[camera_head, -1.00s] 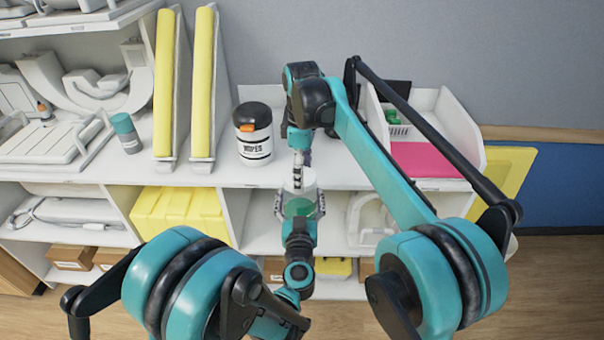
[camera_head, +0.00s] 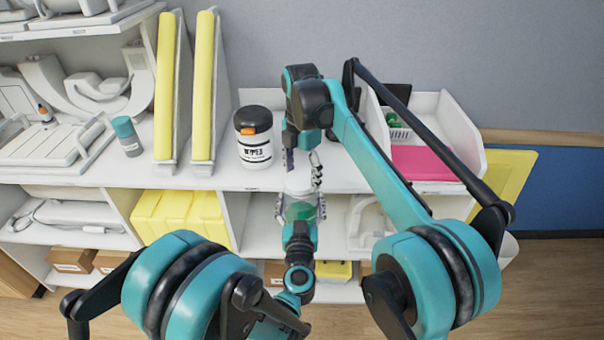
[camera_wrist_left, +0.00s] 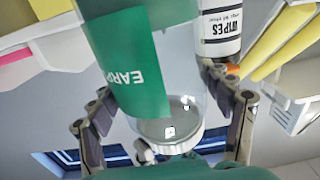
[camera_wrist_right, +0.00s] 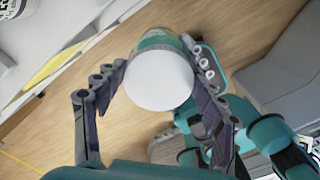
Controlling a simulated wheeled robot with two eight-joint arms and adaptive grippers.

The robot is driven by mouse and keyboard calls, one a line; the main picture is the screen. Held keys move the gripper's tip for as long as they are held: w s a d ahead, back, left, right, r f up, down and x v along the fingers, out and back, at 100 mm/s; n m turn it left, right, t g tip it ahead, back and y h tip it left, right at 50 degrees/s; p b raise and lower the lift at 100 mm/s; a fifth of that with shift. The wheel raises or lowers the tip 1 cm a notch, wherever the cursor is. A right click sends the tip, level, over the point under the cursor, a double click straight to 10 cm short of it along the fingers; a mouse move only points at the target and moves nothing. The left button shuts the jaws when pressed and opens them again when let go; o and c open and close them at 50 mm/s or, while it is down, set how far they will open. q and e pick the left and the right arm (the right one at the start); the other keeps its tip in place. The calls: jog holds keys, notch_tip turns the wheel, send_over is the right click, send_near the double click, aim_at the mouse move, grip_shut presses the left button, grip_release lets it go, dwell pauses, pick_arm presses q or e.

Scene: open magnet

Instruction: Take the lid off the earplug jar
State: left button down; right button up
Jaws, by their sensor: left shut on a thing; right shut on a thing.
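The earplug jar (camera_head: 299,211), clear with a green label, stands out in front of the shelf in the head view. Its label, partly reading "EARP", shows upside down in the left wrist view (camera_wrist_left: 132,62). My left gripper (camera_head: 301,206) has its fingers on both sides of the jar body and is shut on it. The jar's white lid (camera_wrist_right: 158,82) is a round disc between the fingers of my right gripper (camera_wrist_right: 160,64). The right gripper reaches down from above and is shut on the lid. I cannot tell whether the lid is apart from the jar.
A wipes canister (camera_head: 254,136) with a black top stands on the shelf (camera_head: 213,181) left of the right gripper. Yellow-edged panels (camera_head: 203,90) stand farther left. A white bin (camera_head: 462,135) with a pink item is at the right, behind my right arm.

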jog(key=shift+w+a+r, duration=0.1)
jog(key=shift+a+r, duration=0.05)
jog(key=shift+r, duration=1)
